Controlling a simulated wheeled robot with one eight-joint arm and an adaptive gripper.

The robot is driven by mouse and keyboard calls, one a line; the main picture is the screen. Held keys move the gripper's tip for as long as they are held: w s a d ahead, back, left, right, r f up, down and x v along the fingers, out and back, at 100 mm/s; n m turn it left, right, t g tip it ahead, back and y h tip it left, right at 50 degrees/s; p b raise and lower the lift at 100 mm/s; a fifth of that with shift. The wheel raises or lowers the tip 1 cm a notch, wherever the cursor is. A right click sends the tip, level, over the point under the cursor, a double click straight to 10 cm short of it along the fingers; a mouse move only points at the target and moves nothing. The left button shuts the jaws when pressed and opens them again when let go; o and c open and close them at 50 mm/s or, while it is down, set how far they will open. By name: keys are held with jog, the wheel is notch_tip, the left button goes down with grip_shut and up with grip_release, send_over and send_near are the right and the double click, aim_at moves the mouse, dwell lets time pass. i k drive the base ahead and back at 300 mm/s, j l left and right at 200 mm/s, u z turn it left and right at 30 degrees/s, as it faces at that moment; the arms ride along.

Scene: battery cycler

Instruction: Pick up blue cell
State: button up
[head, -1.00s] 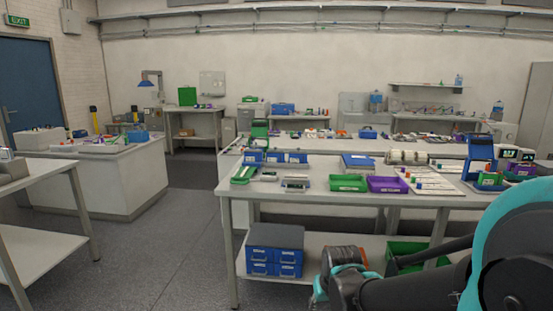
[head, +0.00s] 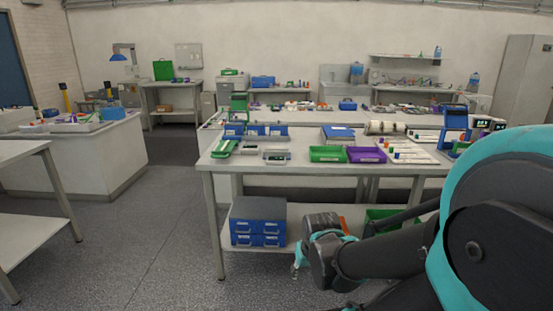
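No blue cell can be made out for certain. Small coloured pieces, some of them blue, stand on a white tray (head: 424,160) at the right of the near workbench (head: 240,168), too small to tell apart. My dark and teal arm reaches in from the lower right. Its far end (head: 300,262) is low in front of the bench, below the tabletop and well away from the tray. The fingers there cannot be made out clearly, so whether they are open or shut does not show.
A green bin (head: 327,154) and a purple bin (head: 366,155) stand on the bench, left of the tray. A blue device (head: 454,126) stands farther right. A blue drawer unit (head: 258,222) sits on the lower shelf. Open floor (head: 150,240) lies left of the bench.

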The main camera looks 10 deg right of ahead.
aim_at(251, 130)
jog(key=i+l, duration=0.2)
jog(key=i, duration=0.25)
jog(key=i+l+u, duration=0.1)
jog(key=i, duration=0.4)
jog(key=l, duration=0.1)
